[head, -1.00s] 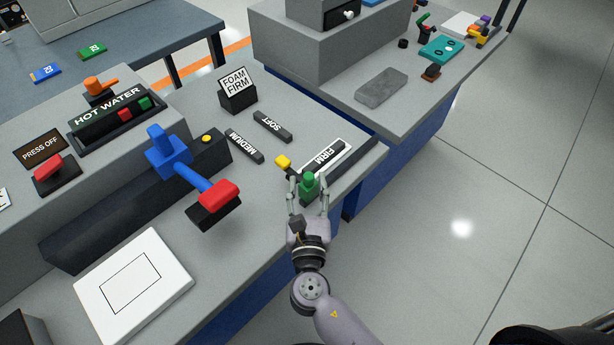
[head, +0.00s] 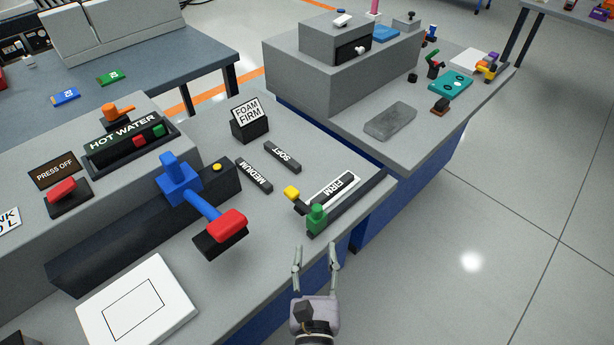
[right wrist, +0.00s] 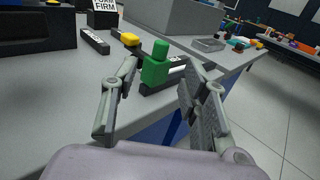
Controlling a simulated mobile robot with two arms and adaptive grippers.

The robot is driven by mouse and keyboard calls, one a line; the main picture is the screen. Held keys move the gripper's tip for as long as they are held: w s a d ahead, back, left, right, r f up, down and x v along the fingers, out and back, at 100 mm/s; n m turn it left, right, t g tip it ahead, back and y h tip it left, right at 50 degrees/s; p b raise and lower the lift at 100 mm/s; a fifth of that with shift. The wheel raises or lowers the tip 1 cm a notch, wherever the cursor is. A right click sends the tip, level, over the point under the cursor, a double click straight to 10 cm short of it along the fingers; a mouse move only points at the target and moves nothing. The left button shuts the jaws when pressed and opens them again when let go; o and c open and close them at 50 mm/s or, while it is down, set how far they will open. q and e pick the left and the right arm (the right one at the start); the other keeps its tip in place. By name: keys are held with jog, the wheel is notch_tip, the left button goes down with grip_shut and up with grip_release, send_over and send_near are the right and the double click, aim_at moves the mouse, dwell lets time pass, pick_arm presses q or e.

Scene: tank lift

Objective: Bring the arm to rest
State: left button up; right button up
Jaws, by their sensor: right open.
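My right gripper (head: 316,262) is open and empty, off the front edge of the grey bench. In the right wrist view its two fingers (right wrist: 155,105) stand apart, with nothing between the tips. Beyond them is a green knob (right wrist: 157,64) on the bench. In the head view the green knob (head: 316,218) stands at the near end of the dark FIRM bar (head: 340,186), apart from the fingertips. My left gripper is in neither view.
A red-ended blue lever (head: 200,205) juts over the bench left of the gripper. A white plate (head: 138,308) lies at front left. A yellow knob (head: 291,193) sits beside the FIRM bar. A second bench (head: 440,130) stands behind. Open floor (head: 480,270) lies to the right.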

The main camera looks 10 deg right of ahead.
jog(key=s+d+f+m+g+h, duration=0.2)
jog(key=d+f+m+g, duration=0.25)
jog(key=d+m, duration=0.5)
jog(key=s+d+f+m+g+h, duration=0.25)
jog(key=d+m+g, duration=0.25)
jog(key=d+m, duration=0.45)
jog(key=s+a+f+m+g+y, duration=0.1)
jog(key=s+a+m+g+y, duration=0.2)
jog(key=m, duration=0.4)
jog(key=s+a+f+m+g+y, duration=0.1)
jog(key=s+m+g+y, duration=0.1)
jog(key=s+m+y, duration=0.4)
notch_tip(320, 180, down, 27)
jog(key=s+g+h, duration=0.1)
jog(key=h, duration=0.1)
jog(key=s+d+f, duration=0.1)
jog(key=s+f, duration=0.6)
jog(key=s, duration=0.1)
jog(key=s+d+f+g, duration=0.1)
jog(key=s+d+f, duration=0.1)
jog(key=s+f, duration=0.5)
jog(key=shift+s+d+f, duration=0.25)
jog(key=shift+s+f, duration=0.15)
jog(key=shift+s, duration=0.2)
